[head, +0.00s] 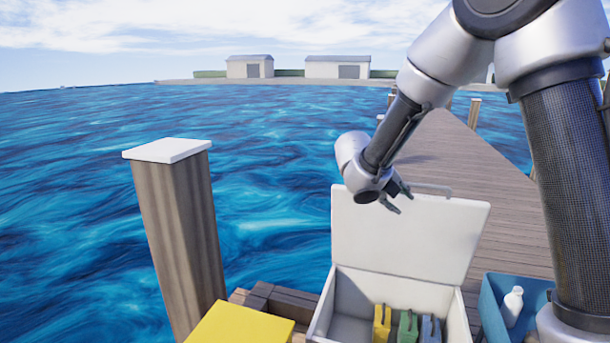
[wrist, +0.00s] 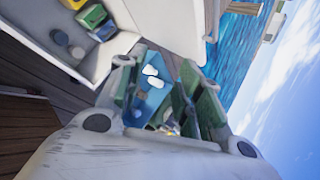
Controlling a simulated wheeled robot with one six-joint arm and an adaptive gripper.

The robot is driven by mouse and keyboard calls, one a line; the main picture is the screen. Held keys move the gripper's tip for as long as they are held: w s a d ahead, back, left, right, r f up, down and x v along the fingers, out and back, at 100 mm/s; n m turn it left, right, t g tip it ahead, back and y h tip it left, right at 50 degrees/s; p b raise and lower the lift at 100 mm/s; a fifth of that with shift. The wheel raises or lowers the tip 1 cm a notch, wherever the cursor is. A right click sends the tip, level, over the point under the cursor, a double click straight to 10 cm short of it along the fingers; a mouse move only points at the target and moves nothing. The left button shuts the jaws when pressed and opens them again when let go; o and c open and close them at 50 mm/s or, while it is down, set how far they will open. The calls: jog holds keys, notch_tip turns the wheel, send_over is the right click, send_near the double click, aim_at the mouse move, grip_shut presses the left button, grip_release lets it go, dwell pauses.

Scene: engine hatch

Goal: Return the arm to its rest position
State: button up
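My gripper (head: 398,200) hangs in the air in front of the raised lid of a white chest, above the chest's opening. In the wrist view my gripper's fingers (wrist: 163,95) stand apart with nothing held between them. My arm comes down from the upper right, bent at the elbow, and its thick dark link stands at the right of the head view. The blue bin (wrist: 150,98) shows between the fingers, well beyond them.
The white chest (head: 343,240) stands open, holding a yellow item (head: 382,322), a green item (head: 408,325) and a blue-grey item (head: 430,328). A white bottle (head: 513,303) is in the blue bin at right. A wooden post (head: 180,235) and a yellow surface (head: 240,325) are left; water lies beyond.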

jog(key=s+d+r+m+g+y, duration=0.1)
jog(key=s+d+m+g, duration=0.25)
jog(key=s+m, duration=0.7)
jog(key=s+d+m+g+y, duration=0.15)
jog(key=s+d+m, duration=0.4)
jog(key=m, duration=0.95)
jog(key=s+d+r+m+t+y, duration=0.1)
jog(key=s+r+m+y, duration=0.1)
jog(key=s+r+m, duration=0.2)
jog(key=s+d+r+m+t+y, duration=0.1)
jog(key=s+r+m+t+y, duration=0.1)
jog(key=s+m, duration=0.9)
jog(key=shift+s+d+r+y, duration=0.25)
jog(key=shift+s+r+y, duration=0.4)
jog(key=shift+s+r, duration=0.5)
